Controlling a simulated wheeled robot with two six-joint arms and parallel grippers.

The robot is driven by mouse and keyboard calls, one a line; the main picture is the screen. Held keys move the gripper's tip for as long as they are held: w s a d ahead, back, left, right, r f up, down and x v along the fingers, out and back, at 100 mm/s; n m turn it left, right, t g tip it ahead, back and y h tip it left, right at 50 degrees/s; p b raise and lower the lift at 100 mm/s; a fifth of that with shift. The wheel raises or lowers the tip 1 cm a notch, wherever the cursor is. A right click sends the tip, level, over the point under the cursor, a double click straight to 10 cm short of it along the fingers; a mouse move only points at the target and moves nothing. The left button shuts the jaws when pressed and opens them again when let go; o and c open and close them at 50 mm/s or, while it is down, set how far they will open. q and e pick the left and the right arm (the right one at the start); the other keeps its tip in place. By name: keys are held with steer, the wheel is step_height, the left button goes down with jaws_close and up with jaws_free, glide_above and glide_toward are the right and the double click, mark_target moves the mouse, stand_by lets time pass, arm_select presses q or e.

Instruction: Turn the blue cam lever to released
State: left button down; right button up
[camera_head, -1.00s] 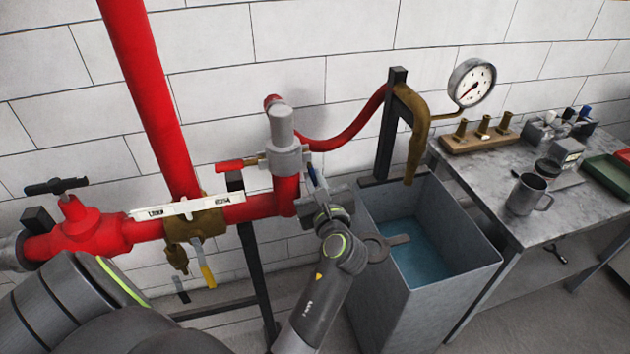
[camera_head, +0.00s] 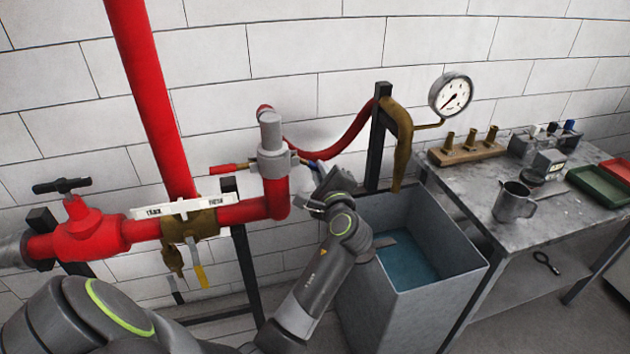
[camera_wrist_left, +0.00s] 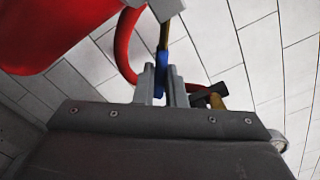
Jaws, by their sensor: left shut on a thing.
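The blue cam lever (camera_wrist_left: 160,72) stands between the two fingers of my left gripper (camera_wrist_left: 162,88) in the left wrist view. The fingers are shut on it. In the head view only a small blue part of the lever (camera_head: 317,165) shows, on the right side of the grey coupling (camera_head: 277,162), sticking out sideways to the right. My left gripper (camera_head: 320,182) is just right of the coupling and hides most of the lever's end. A red lever (camera_head: 229,169) sticks out on the coupling's left side. My right gripper is not in view.
A red pipe (camera_head: 245,211) runs below and left of the coupling. A red hose (camera_head: 335,145) curves behind my gripper to a brass pipe (camera_head: 401,130). An open grey tank (camera_head: 430,301) with water stands right of my arm. A metal table (camera_head: 480,186) is further right.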

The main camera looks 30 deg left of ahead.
arm_select(q)
steer(key=r+n, duration=0.1)
steer(key=n, duration=0.1)
steer(key=r+n, duration=0.1)
steer(key=n, duration=0.1)
steer(key=w+r+n+b, duration=0.1)
steer(key=r+n, duration=0.1)
steer(key=n, duration=0.1)
steer(key=shift+d, duration=0.4)
stand_by(0.3)
steer(key=c, duration=1.8)
jaws_free()
steer(key=shift+o, duration=0.2)
steer(key=shift+f, duration=0.1)
